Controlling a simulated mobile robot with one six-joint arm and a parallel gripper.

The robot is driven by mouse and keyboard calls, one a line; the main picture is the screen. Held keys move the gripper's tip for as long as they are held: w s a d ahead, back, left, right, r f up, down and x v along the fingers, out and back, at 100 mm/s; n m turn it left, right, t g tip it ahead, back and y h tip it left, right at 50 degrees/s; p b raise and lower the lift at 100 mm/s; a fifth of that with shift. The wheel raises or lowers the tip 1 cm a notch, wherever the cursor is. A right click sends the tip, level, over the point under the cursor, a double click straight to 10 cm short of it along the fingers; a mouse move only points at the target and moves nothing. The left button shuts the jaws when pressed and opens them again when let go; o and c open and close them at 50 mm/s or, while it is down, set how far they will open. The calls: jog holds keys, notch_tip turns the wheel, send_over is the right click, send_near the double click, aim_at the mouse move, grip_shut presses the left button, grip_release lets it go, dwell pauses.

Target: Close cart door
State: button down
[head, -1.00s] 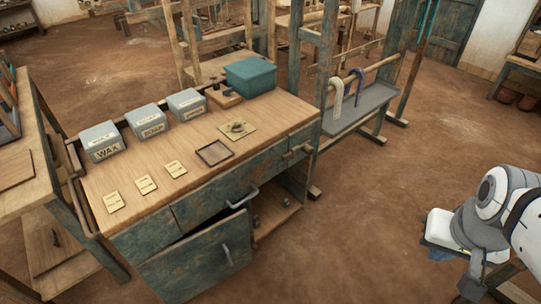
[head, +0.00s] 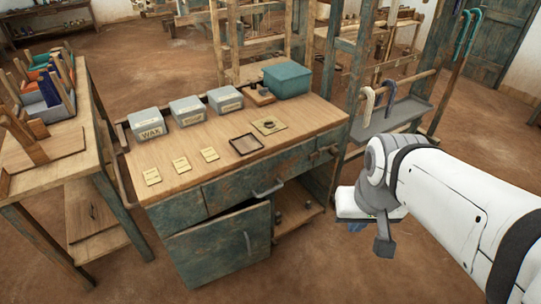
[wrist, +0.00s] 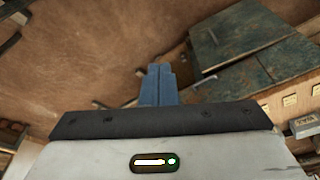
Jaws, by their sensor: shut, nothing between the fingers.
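The cart (head: 292,138) is a worn teal cabinet with a wooden top. Its door (head: 215,252) stands open, swung out at the front, with a metal handle (head: 247,241) on its face. A dark gap shows above the door, and the cupboard inside is open to view at its right. In the wrist view the teal door (wrist: 232,38) is at the upper right. My gripper (wrist: 158,84) is shut and empty, its blue fingers together and apart from the door. In the head view my gripper (head: 357,227) is mostly hidden by my wrist, right of the cart.
Grey boxes (head: 187,111), a teal box (head: 287,81) and small cards stand on the cart top. A drawer handle (head: 268,188) juts out above the door. A wooden table (head: 45,170) stands close at the left. The floor before the cart is clear.

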jog(key=w+f+n+t+b, duration=0.2)
jog(key=w+f+t+b, duration=0.3)
jog(key=w+f+b, duration=1.1)
jog(key=n+t+y+b, duration=0.4)
jog(key=t+y+b, duration=0.4)
jog(key=b, duration=0.7)
send_near(268, 211)
jog(key=shift+m, duration=0.3)
jog(key=b+x, duration=0.3)
jog(key=x, duration=0.3)
jog(key=shift+w+a, duration=0.15)
jog(key=shift+w, duration=0.2)
